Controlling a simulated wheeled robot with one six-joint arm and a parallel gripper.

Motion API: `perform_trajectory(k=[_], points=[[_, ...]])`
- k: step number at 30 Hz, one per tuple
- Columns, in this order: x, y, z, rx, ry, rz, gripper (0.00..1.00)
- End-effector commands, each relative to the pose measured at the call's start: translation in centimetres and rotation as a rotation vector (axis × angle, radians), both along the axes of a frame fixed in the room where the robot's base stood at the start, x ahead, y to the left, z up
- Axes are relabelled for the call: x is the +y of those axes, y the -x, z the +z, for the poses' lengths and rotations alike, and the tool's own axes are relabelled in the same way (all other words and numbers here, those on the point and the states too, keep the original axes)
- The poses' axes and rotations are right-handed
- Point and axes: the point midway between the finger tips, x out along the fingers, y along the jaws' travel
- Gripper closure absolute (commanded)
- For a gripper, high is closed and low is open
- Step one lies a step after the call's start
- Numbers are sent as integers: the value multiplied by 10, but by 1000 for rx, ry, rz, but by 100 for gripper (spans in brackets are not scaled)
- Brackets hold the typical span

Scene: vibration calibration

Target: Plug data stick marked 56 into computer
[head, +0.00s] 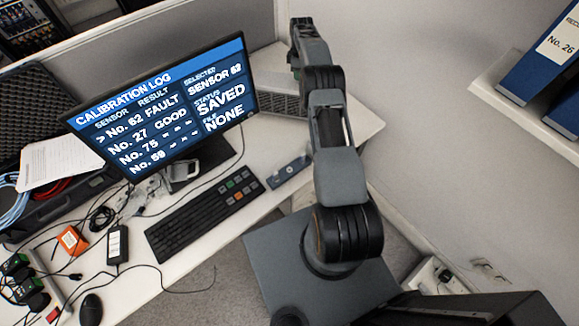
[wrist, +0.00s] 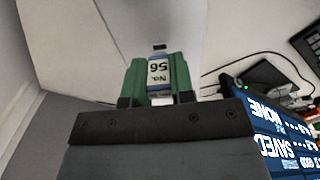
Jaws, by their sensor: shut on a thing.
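My gripper (wrist: 158,90) has green fingers and is shut on the data stick (wrist: 159,70), whose label reads "No. 56" upside down in the wrist view. The stick's metal end points away from the gripper, with nothing touching it. In the head view my gripper (head: 296,62) is at the far end of the raised arm, right of the monitor; the stick cannot be made out there. A grey ribbed box (head: 272,101), possibly the computer, stands partly hidden behind the monitor (head: 165,112). A dark flat unit with a green light (wrist: 265,72) shows in the wrist view.
The black keyboard (head: 205,212) lies before the monitor, with a small grey panel (head: 289,171) to its right. Cables, an orange device (head: 71,240) and a mouse (head: 91,309) crowd the left desk. A wall is at the right, with blue binders (head: 540,60) on a shelf.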

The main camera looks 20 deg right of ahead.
Motion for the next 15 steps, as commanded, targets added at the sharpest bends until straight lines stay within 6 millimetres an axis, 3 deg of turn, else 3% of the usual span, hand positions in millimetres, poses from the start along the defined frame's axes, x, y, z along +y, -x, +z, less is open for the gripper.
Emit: perform_trajectory(k=[15], points=[[0, 0, -6, 0, 0, 0, 100]])
